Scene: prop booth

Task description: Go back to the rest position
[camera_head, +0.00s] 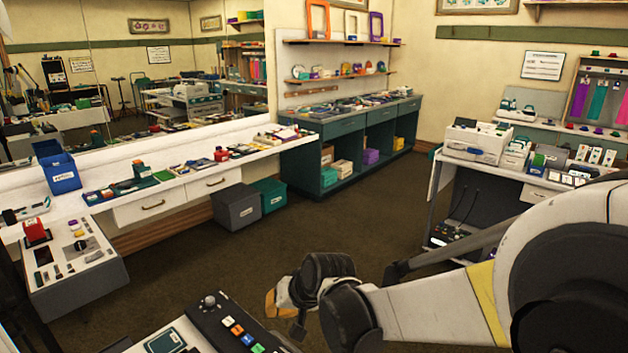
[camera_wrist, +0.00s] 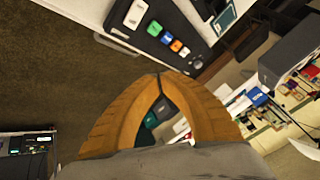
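My gripper (camera_wrist: 160,76) shows in the wrist view as two orange fingers whose tips meet. Nothing is held between them; the gap behind the tips shows only distant floor and bins. In the head view my gripper (camera_head: 273,300) is partly visible as an orange piece at the end of my arm, low in the middle of the picture. It hangs just above and right of a dark control panel (camera_head: 232,325) with coloured buttons, apart from it as far as I can see. The panel also shows in the wrist view (camera_wrist: 165,35).
A white counter (camera_head: 140,200) with small props runs along the mirror at left. A grey console (camera_head: 75,262) stands at lower left. Grey (camera_head: 237,207) and green (camera_head: 270,196) bins sit on the floor. A white table (camera_head: 500,178) stands at right. The middle carpet (camera_head: 340,225) is clear.

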